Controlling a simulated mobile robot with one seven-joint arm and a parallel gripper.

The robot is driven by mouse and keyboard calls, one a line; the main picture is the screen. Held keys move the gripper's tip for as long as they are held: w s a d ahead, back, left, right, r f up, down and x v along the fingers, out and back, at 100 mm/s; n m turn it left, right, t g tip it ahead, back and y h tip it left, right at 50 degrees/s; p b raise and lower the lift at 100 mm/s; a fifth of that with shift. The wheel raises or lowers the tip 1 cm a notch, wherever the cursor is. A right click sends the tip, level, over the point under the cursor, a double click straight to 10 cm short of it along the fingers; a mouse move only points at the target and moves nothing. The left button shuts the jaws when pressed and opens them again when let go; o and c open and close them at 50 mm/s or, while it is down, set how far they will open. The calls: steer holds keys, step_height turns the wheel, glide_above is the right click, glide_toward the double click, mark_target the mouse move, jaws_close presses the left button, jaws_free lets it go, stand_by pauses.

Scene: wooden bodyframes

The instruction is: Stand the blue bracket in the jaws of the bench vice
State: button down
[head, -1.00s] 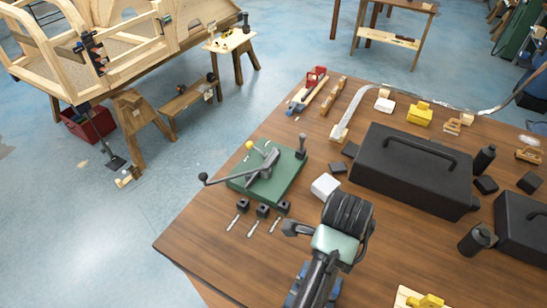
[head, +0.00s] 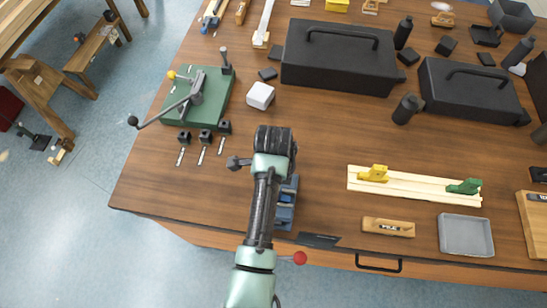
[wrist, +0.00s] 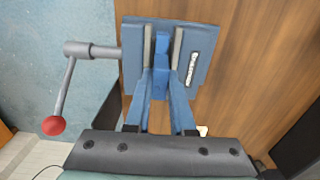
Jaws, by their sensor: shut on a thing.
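The blue bench vice (head: 287,207) is at the table's front edge, partly hidden by my arm in the head view. In the wrist view the vice (wrist: 202,67) shows two pale jaw strips and a side handle with a red ball. The blue bracket (wrist: 161,62) is upright between the strips, with narrow gaps beside it. My gripper (wrist: 161,88) is shut on the bracket's near part. I cannot tell whether the bracket touches the bottom of the jaws. In the head view the gripper's fingers and the bracket are hidden under my wrist.
A green plate with a lever clamp (head: 198,97) and a white block (head: 260,95) are at left. Black toolboxes (head: 338,66) stand behind. A pale board with yellow and green pieces (head: 415,184), a wooden block (head: 388,227) and a grey tray (head: 466,235) are to the right.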

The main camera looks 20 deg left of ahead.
steer(key=shift+f, duration=0.1)
steer(key=c, duration=0.8)
jaws_free()
steer(key=shift+o, duration=0.2)
step_height(320, 180, up, 12)
steer(key=p, duration=0.2)
